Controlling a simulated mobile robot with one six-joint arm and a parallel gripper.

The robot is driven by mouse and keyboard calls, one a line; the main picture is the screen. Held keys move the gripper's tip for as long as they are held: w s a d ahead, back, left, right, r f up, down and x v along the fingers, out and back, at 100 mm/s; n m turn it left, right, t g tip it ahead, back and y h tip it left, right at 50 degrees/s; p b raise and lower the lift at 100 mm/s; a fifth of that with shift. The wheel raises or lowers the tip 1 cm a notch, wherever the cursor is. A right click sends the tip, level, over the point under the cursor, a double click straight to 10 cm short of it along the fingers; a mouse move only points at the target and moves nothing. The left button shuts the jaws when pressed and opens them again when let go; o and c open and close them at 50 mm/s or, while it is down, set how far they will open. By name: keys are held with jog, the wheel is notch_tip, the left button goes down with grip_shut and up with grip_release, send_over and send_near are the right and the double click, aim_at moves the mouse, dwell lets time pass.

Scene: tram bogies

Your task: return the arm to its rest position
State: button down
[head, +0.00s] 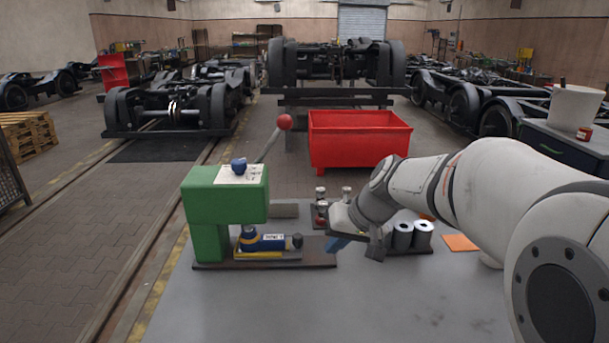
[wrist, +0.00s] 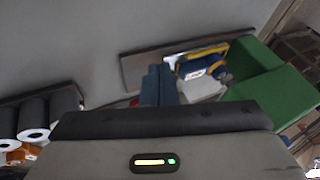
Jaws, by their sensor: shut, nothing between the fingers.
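My arm reaches in from the right in the head view. My gripper (head: 338,245) hangs above the grey bench (head: 300,310), between the green press and the dark rolls. In the wrist view the two blue fingers (wrist: 158,86) are side by side, shut and empty. They appear apart from the things around them.
A green press (head: 210,208) with a red-knobbed lever (head: 284,122) stands at the left, a blue-and-white part (head: 266,242) at its base. Dark rolls (head: 402,236) stand right of my gripper. A red bin (head: 358,143) is behind. The front of the bench is clear.

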jog(key=s+d+f+m+g+h+p, duration=0.1)
jog(key=s+d+h+p, duration=0.2)
jog(key=s, duration=1.6)
jog(key=shift+s+d+f+h, duration=0.3)
jog(key=shift+d+h, duration=0.6)
jog(key=shift+d, duration=1.1)
